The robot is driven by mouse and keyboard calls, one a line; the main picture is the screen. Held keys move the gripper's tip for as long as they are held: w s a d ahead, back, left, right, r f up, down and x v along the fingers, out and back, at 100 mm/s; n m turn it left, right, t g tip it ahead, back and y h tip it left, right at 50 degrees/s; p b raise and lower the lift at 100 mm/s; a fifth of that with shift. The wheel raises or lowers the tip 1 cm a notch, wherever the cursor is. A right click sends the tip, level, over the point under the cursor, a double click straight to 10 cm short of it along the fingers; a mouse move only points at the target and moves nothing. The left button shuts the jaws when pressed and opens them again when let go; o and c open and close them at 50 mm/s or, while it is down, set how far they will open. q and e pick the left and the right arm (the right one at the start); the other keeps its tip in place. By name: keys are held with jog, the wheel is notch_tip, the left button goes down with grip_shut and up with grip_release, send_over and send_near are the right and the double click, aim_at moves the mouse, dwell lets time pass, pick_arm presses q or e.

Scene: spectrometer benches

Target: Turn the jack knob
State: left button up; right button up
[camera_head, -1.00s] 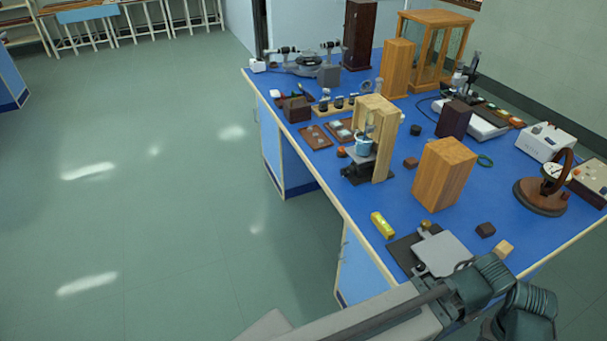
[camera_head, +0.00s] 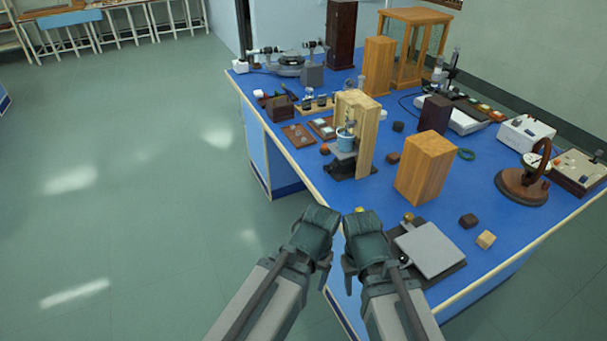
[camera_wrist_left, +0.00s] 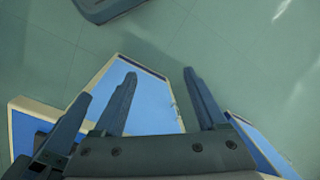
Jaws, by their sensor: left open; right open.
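A lab jack (camera_head: 428,250) with a grey top plate on a dark base stands at the bench's near edge, with a small brass-coloured knob (camera_head: 408,217) visible at its far left corner. A second, smaller jack (camera_head: 342,157) stands in the wooden frame under a blue cup. My right gripper (camera_head: 350,268) is just left of the near jack, apart from it, open and empty. My left gripper (camera_head: 326,264) is further left, beside the bench edge over the floor. In the left wrist view its open fingers (camera_wrist_left: 160,80) have nothing between them.
The blue bench (camera_head: 395,195) carries a wooden block (camera_head: 425,167), small blocks (camera_head: 486,239) and a round-based instrument (camera_head: 522,184). The floor (camera_head: 130,230) left of the bench is clear.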

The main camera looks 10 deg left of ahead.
pick_arm(q)
jog(key=w+a+f+n+h+b, duration=0.1)
jog(key=w+a+f+b, duration=0.15)
jog(key=f+b, duration=0.5)
jog(key=w+a+f+n+b, duration=0.1)
jog(key=w+a+f+b, duration=0.15)
jog(key=f+b, duration=0.55)
jog(key=m+t+h+b, duration=0.8)
jog(key=t+h, duration=0.3)
jog(key=h, duration=0.4)
send_near(325, 170)
jog(key=x, duration=0.8)
jog(key=shift+w+d+r, duration=0.15)
jog(key=shift+d, duration=0.1)
jog(key=shift+c, duration=0.2)
grip_shut()
